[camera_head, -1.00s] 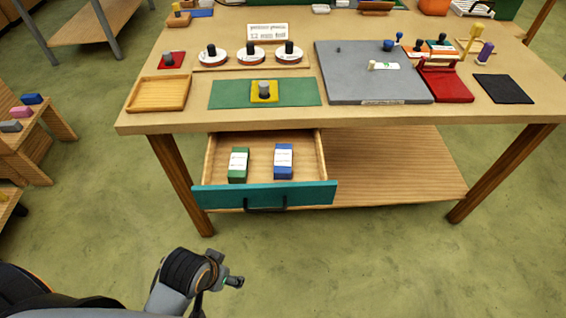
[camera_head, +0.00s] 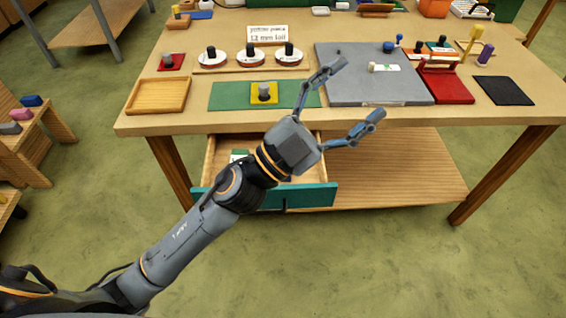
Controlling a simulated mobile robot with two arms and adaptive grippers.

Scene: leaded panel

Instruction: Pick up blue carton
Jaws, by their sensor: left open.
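The open drawer (camera_head: 322,193) with a teal front hangs under the workbench. The blue carton, in the drawer a second ago, is now hidden or nearly hidden behind my left wrist. A green carton (camera_head: 238,155) with a white label shows in part to the left of the wrist. My left gripper (camera_head: 358,90) is open and empty, its fingers spread wide. In the picture it overlaps the front of the bench top, to the upper right of the drawer. My right gripper is not in view.
The workbench top (camera_head: 450,113) has its front edge above the drawer. On it are a wooden tray (camera_head: 158,94), a green mat (camera_head: 222,94), a grey board (camera_head: 350,70) and a red stand (camera_head: 446,84). The lower shelf (camera_head: 400,165) is bare on the right.

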